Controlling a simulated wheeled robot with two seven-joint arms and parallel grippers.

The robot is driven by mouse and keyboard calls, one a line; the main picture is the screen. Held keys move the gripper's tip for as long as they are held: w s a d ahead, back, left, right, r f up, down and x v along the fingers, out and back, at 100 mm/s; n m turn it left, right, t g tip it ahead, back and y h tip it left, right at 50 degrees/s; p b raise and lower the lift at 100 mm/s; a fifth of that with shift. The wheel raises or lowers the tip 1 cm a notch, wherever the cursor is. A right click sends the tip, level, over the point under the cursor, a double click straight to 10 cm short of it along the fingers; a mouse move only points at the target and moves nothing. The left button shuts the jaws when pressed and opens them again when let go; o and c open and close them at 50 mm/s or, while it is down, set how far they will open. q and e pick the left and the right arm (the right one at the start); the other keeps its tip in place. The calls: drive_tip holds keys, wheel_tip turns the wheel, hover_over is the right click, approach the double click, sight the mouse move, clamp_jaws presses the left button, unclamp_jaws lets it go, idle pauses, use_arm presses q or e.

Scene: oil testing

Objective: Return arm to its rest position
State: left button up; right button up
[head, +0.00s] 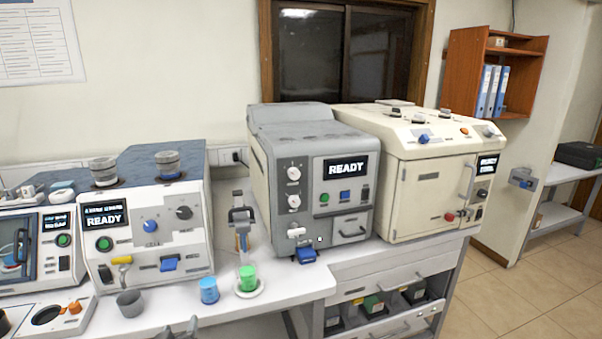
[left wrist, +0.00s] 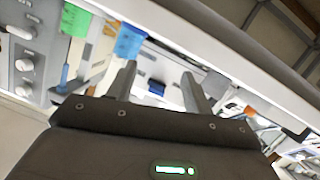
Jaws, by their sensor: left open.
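My left gripper (head: 180,328) shows only as its fingertips at the bottom edge of the head view, in front of the white bench (head: 185,312). In the left wrist view its two fingers (left wrist: 158,84) are spread apart with nothing between them. A cup of blue liquid (head: 209,290) and a cup of green liquid (head: 248,278) stand on the bench to the right of the gripper, apart from it. The blue cup (left wrist: 129,41) and green cup (left wrist: 76,20) also show in the wrist view. My right gripper is out of view.
A grey cup (head: 130,303) stands near the bench's front edge. Behind are a left machine (head: 150,255), a grey machine (head: 260,170) and a cream machine (head: 410,200), all with READY-type displays. Drawers (head: 405,270) lie under the bench at right. Floor (head: 540,280) is clear at far right.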

use_arm(q)
drive_tip(key=s+d+f+m+g+h, duration=0.2)
drive_tip(key=s+f+m+g, duration=0.35)
drive_tip(key=s, duration=0.95)
drive_tip(key=s+d+f+m+g+h, duration=0.25)
drive_tip(key=s+f+g, duration=0.35)
drive_tip(key=s+f, duration=0.85)
drive_tip(key=f, duration=0.9)
drive_tip(key=s+f, duration=0.2)
drive_tip(key=f, duration=1)
drive_tip(key=s+a+f+g+y, duration=0.1)
drive_tip(key=s+a+f+g, duration=0.1)
drive_tip(key=s+f, duration=1.3)
drive_tip(key=shift+s+a+f, duration=0.2)
drive_tip(key=shift+s+a, duration=0.1)
drive_tip(key=shift+s, duration=0.4)
